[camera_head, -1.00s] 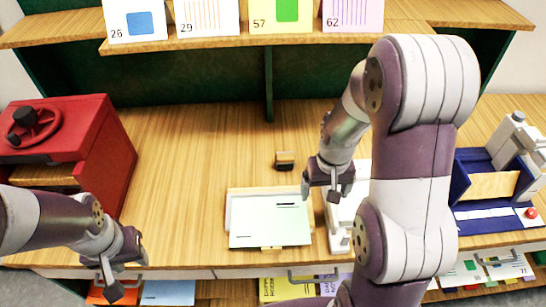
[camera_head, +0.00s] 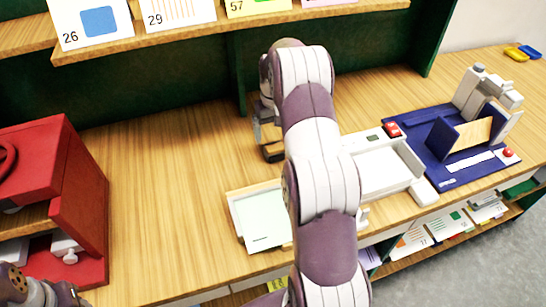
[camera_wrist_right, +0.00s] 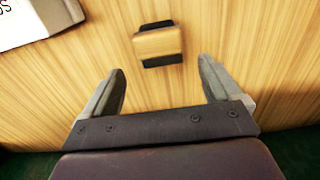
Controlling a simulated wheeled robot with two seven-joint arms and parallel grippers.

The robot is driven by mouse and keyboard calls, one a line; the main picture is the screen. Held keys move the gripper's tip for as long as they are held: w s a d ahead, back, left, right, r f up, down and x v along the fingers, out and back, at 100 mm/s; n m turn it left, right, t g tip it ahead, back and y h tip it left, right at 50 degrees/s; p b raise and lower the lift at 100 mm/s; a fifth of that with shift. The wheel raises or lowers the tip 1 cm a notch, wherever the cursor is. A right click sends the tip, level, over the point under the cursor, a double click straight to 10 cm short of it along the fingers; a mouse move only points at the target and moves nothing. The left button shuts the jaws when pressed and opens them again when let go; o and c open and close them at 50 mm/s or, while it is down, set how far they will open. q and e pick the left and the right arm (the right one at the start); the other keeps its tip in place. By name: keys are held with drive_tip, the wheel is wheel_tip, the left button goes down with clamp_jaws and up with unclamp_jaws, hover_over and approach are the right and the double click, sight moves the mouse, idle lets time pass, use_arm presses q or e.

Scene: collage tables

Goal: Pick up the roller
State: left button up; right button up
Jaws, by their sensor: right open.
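The roller (camera_head: 273,153) is a small block with a wooden part and a dark part, lying on the wooden table. In the right wrist view the roller (camera_wrist_right: 158,44) lies just beyond the fingertips, roughly centred between them. My right gripper (camera_head: 264,132) is open and empty above the table by the roller, partly hidden by my own arm in the head view. Its two spread fingers show in the right wrist view (camera_wrist_right: 161,75). My left gripper (camera_head: 65,295) is cut off at the bottom left edge, so its fingers are hidden.
A tray with pale sheets (camera_head: 262,220) lies in front of the roller. A white device (camera_head: 385,168) and a blue press (camera_head: 425,130) stand to the right. A red machine (camera_head: 75,190) stands at left. A card shelf (camera_head: 230,30) runs above the back. Table left of the roller is clear.

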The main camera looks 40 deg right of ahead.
sight(274, 143)
drive_tip(key=shift+a+f+p, duration=0.2)
drive_tip(key=shift+f+p, duration=0.1)
drive_tip(key=shift+f, duration=0.1)
drive_tip(key=f, duration=0.2)
drive_tip(key=s+f+p, duration=0.1)
drive_tip(key=f, duration=0.1)
drive_tip(key=shift+w+d+f, duration=0.1)
drive_tip(key=shift+d+f, duration=0.05)
drive_tip(key=shift+f, duration=0.05)
drive_tip(key=shift+w, duration=0.1)
drive_tip(key=shift+c, duration=0.6)
drive_tip(key=c, duration=0.9)
drive_tip(key=shift+o, duration=0.2)
drive_tip(key=shift+r, duration=0.15)
